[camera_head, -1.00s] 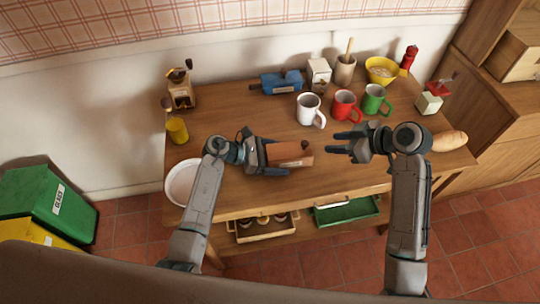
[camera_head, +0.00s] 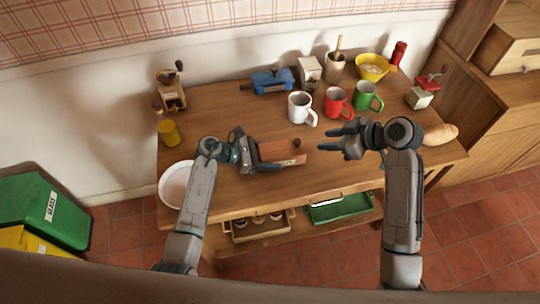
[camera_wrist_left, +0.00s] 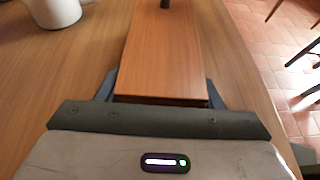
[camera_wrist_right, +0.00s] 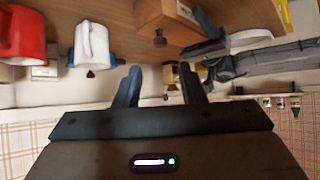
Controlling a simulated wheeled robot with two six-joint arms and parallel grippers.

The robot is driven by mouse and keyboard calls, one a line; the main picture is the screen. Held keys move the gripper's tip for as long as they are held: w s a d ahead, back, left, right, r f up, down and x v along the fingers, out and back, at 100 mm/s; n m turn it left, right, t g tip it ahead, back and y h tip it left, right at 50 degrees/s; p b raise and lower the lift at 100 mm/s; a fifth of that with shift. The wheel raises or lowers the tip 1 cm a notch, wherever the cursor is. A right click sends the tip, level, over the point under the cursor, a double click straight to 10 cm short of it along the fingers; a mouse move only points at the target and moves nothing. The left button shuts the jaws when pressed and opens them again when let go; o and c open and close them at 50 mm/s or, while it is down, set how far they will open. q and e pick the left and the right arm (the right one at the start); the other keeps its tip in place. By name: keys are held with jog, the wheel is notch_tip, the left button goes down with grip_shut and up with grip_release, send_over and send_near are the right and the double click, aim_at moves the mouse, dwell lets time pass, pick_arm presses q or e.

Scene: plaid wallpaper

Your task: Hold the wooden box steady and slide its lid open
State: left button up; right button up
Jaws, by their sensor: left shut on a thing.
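The wooden box (camera_head: 283,152) lies on the table with a dark knob (camera_head: 297,143) on its lid near the right end. My left gripper (camera_head: 262,151) is shut on the box from its left end, one finger along each long side. In the left wrist view the lid (camera_wrist_left: 160,55) looks flat and closed, with the knob (camera_wrist_left: 165,3) at the far end. My right gripper (camera_head: 322,140) is open and empty, just right of the box and apart from it. In the right wrist view the box (camera_wrist_right: 172,14) and knob (camera_wrist_right: 160,39) show beyond its fingers (camera_wrist_right: 160,84).
A white mug (camera_head: 300,107), red mug (camera_head: 336,102) and green mug (camera_head: 366,97) stand behind my right gripper. A blue object (camera_head: 270,81) lies at the back. The table front is clear.

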aim_at(299, 141)
jog(key=shift+o, duration=0.4)
jog(key=shift+o, duration=0.2)
jog(key=shift+s+d+f, duration=0.2)
jog(key=shift+d+f, duration=0.05)
jog(key=shift+f, duration=0.1)
jog(key=w+a+f, duration=0.1)
jog(key=a+f, duration=0.1)
jog(key=w+a+f+t+y, duration=0.1)
jog(key=a, duration=0.2)
jog(key=w+a+f+t+y, duration=0.1)
jog(key=a+f, duration=0.1)
jog(key=shift+w+a+f+m, duration=0.15)
jog(key=shift+w+f+m, duration=0.15)
jog(key=shift+w, duration=0.1)
grip_shut()
